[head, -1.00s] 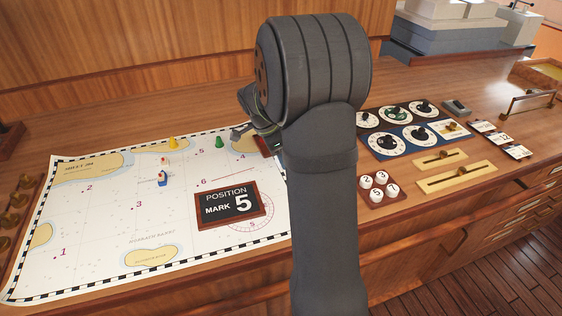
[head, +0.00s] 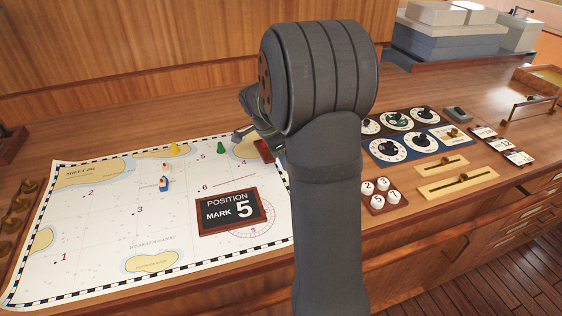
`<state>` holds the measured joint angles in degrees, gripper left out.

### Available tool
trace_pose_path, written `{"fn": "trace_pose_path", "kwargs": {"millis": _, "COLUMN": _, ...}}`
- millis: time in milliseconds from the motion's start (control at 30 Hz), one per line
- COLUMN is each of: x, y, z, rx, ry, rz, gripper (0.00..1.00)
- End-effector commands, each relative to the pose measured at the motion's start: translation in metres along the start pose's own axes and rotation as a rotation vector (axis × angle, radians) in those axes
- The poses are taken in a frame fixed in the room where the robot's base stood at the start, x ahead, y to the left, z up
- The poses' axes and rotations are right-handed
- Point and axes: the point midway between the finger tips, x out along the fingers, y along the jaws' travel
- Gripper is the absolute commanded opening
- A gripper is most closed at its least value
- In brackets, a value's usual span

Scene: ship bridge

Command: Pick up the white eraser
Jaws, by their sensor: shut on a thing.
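My gripper (head: 245,134) shows only in part, at the left of my dark grey wrist, above the far right part of the chart. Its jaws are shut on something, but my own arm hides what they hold. I cannot make out a white eraser anywhere in the head view. A dark red block (head: 264,149) lies at the chart's far right edge, just below my gripper and partly covered by my arm.
Dial panels (head: 418,144), a numbered button block (head: 383,197) and brass sliders (head: 458,180) fill the right side.

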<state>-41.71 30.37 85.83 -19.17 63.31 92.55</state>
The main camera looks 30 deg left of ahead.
Motion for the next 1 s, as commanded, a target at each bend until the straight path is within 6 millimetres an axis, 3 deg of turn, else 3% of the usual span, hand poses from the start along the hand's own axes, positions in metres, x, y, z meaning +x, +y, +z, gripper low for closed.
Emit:
{"fn": "trace_pose_path", "kwargs": {"millis": 133, "x": -0.025, "y": 0.002, "z": -0.011, "rx": 0.003, "ry": 0.001, "rz": -0.004, "gripper": 0.19}}
{"fn": "trace_pose_path", "kwargs": {"millis": 400, "x": -0.046, "y": 0.048, "z": -0.066, "rx": 0.007, "ry": 0.002, "rz": -0.002, "gripper": 0.19}}
{"fn": "trace_pose_path", "kwargs": {"millis": 600, "x": -0.058, "y": 0.071, "z": -0.094, "rx": 0.004, "ry": 0.001, "rz": -0.002, "gripper": 0.19}}
{"fn": "trace_pose_path", "kwargs": {"millis": 1000, "x": -0.063, "y": 0.082, "z": -0.107, "rx": 0.000, "ry": 0.001, "rz": -0.001, "gripper": 0.19}}
